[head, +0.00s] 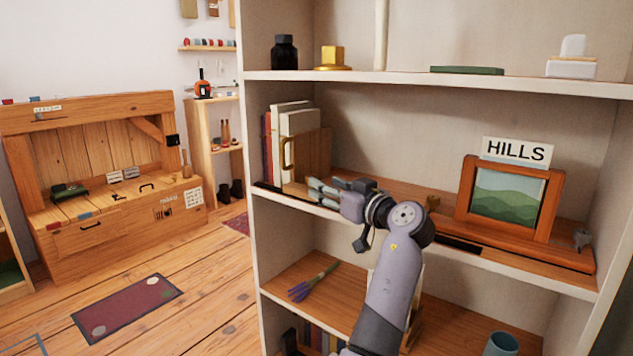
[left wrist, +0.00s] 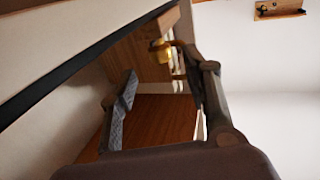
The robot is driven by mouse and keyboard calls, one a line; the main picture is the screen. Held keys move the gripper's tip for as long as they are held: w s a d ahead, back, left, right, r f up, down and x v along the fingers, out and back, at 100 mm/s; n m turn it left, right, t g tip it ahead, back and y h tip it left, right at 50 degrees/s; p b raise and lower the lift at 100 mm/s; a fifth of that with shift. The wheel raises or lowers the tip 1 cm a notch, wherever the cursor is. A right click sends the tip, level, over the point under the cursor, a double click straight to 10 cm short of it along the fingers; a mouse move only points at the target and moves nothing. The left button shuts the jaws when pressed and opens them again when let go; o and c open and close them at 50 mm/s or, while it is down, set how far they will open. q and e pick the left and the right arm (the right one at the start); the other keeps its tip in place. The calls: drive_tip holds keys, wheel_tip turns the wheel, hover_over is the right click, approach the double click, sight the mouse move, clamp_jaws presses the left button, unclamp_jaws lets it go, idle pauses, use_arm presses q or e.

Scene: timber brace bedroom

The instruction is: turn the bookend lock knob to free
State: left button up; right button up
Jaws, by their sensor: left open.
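A wooden bookend (head: 316,152) stands at the left of the middle shelf, against several books. A brass loop-like handle (head: 288,153) shows on its left part. In the left wrist view, a brass piece (left wrist: 163,45) sits on a wooden block (left wrist: 138,52), beyond my fingers; its lock setting cannot be read. My left gripper (head: 325,187) is over the shelf's front edge, just below and in front of the bookend. In the left wrist view its fingers (left wrist: 163,68) are apart with nothing between them, and the brass piece lies past their tips. My right gripper is not in view.
A framed hill picture (head: 507,196) under a HILLS sign (head: 515,150) stands on a wooden rail, right of my arm. Shelf boards sit above and below my gripper. A wooden bench (head: 105,190) stands far left.

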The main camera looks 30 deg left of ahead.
use_arm(q)
drive_tip(key=v, duration=0.5)
drive_tip(key=shift+d, duration=0.1)
idle(0.4)
